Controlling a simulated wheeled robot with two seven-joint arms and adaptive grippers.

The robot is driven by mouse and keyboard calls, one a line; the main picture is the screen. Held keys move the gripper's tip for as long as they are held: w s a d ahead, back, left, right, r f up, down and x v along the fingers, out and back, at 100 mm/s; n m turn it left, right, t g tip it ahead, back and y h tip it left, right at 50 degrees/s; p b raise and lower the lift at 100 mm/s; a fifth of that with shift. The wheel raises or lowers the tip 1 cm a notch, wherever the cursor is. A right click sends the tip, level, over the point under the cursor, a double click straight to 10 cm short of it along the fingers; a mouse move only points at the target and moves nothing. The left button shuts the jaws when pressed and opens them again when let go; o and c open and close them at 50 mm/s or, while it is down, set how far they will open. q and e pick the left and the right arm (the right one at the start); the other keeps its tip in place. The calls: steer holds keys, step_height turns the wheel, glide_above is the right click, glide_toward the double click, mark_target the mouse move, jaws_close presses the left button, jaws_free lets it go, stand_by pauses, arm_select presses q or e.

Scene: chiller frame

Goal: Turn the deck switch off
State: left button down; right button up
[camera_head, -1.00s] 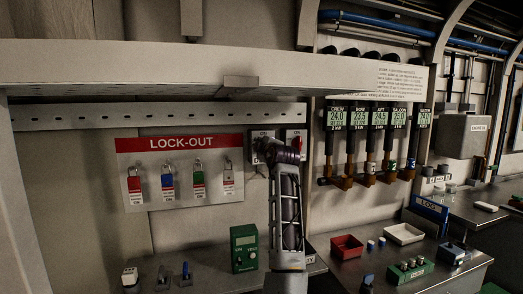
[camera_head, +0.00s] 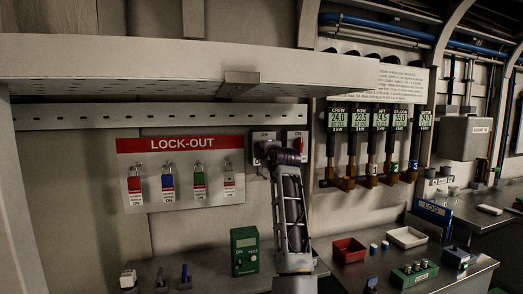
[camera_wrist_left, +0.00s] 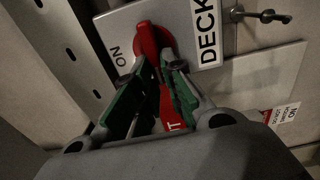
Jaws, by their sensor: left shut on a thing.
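In the left wrist view the deck switch (camera_wrist_left: 152,40) is a red rotary handle on a pale plate, with ON on one side and DECK (camera_wrist_left: 207,32) on the other. My left gripper (camera_wrist_left: 162,68) has its green-padded fingers shut on the red handle, near its end. In the head view my left gripper (camera_head: 268,154) is at the left one of two switch plates, and the wrist hides most of that switch. The handle's exact angle is hard to tell there. My right gripper is in neither view.
A LOCK-OUT board (camera_head: 182,172) with several padlocks hangs left of the switch. A second switch with a red handle (camera_head: 299,145) is close on the right. A shelf (camera_head: 150,65) overhangs above. A green meter box (camera_head: 244,250) stands on the bench below.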

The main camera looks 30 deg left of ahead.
arm_select(q)
steer(key=shift+f, duration=0.1)
steer(key=c, duration=1.5)
jaws_free()
